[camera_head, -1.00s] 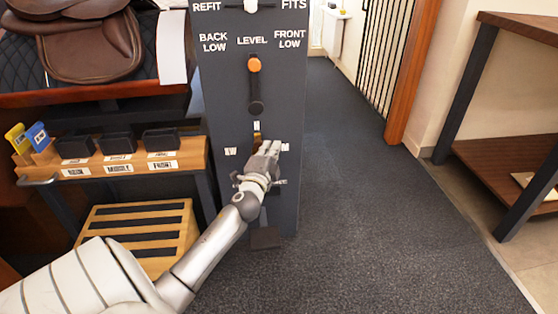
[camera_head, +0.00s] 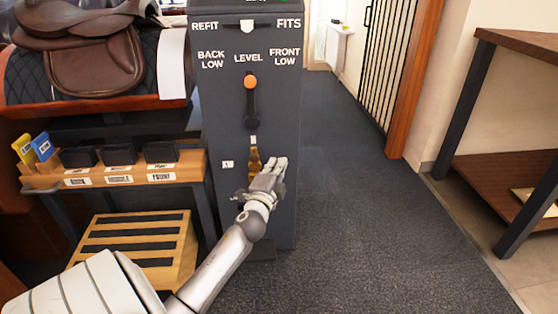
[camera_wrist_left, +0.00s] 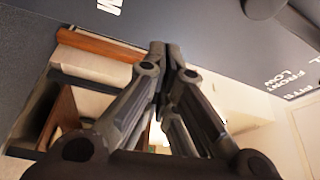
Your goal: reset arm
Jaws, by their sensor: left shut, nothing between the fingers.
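My left gripper (camera_head: 275,168) is in front of the lower part of the dark grey panel (camera_head: 227,125). Its fingers are together and empty, as the left wrist view (camera_wrist_left: 165,50) shows. A brass-coloured lever (camera_head: 254,162) is on the panel just left of the fingertips; I cannot tell if they touch. The gripper hides part of the labels around it. Above, the level lever with an orange knob (camera_head: 250,82) points up. A white slider (camera_head: 247,26) sits between REFIT and FITS. My right gripper is not in view.
A brown saddle (camera_head: 90,50) rests on a stand at the left. Below are a wooden shelf (camera_head: 190,168) with dark blocks and blue and yellow tags, and a slatted wooden step (camera_head: 180,250). A wooden table (camera_head: 500,175) stands at the right. The carpet (camera_head: 370,230) between is clear.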

